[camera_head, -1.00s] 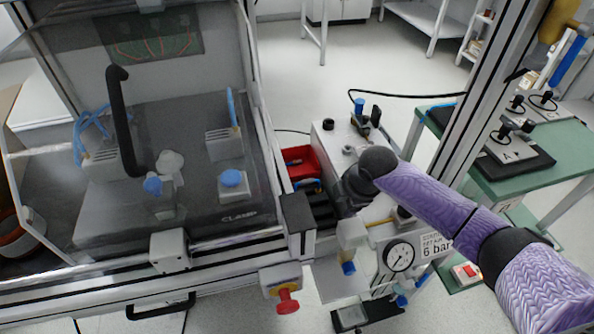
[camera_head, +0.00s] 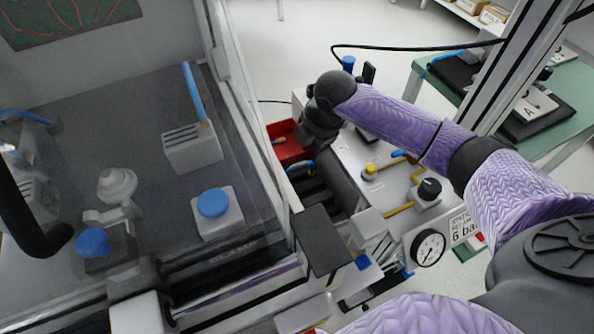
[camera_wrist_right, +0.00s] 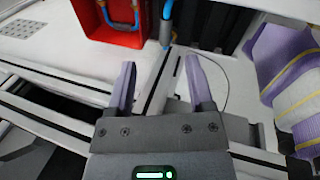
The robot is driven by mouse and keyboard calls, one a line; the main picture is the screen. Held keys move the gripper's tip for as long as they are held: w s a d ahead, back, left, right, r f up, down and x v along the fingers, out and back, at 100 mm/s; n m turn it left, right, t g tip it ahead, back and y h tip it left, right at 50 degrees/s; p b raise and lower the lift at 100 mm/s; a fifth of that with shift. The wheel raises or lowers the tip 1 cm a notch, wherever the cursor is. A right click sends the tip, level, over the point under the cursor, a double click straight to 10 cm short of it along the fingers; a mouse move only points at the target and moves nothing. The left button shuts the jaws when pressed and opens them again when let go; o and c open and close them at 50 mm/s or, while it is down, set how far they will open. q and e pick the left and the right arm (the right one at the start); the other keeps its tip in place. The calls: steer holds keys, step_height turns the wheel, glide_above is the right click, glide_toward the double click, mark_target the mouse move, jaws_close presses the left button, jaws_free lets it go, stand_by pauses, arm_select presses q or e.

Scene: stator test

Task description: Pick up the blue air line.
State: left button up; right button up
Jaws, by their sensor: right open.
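A blue tube, likely the air line (camera_head: 300,168), shows as a short arc at the near corner of the red bin. In the right wrist view a blue tube (camera_wrist_right: 167,12) runs into a grey fitting at the top, just outside the bin and beyond my fingertips. My right gripper (camera_head: 319,132) hangs from the wrist beside the bin; its fingers are mostly hidden in the head view. In the wrist view the right gripper (camera_wrist_right: 160,75) is open, with nothing between its two lilac fingers. My left gripper is not in view.
The red bin (camera_head: 290,155) holds a blue loop with an orange part (camera_wrist_right: 121,22). A clear-walled enclosure with blue-capped fixtures (camera_head: 212,203) stands left. A dark post top (camera_head: 320,240) and a pressure gauge (camera_head: 428,248) are near the bench front. A green table (camera_head: 560,130) stands right.

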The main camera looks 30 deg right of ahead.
mark_target(299, 165)
steer(key=b+x, duration=0.2)
steer(key=x, duration=0.1)
steer(key=b+x, duration=0.2)
steer(key=x, duration=0.1)
steer(key=s+a+b+x, duration=0.1)
steer(key=b+x, duration=0.1)
steer(key=x, duration=0.1)
steer(key=shift+w+a+f, duration=0.1)
steer(key=shift+w+f, duration=0.05)
steer(key=shift+f, duration=0.35)
steer(key=shift+r, duration=0.25)
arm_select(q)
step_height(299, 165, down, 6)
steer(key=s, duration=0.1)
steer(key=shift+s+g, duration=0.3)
arm_select(e)
jaws_close()
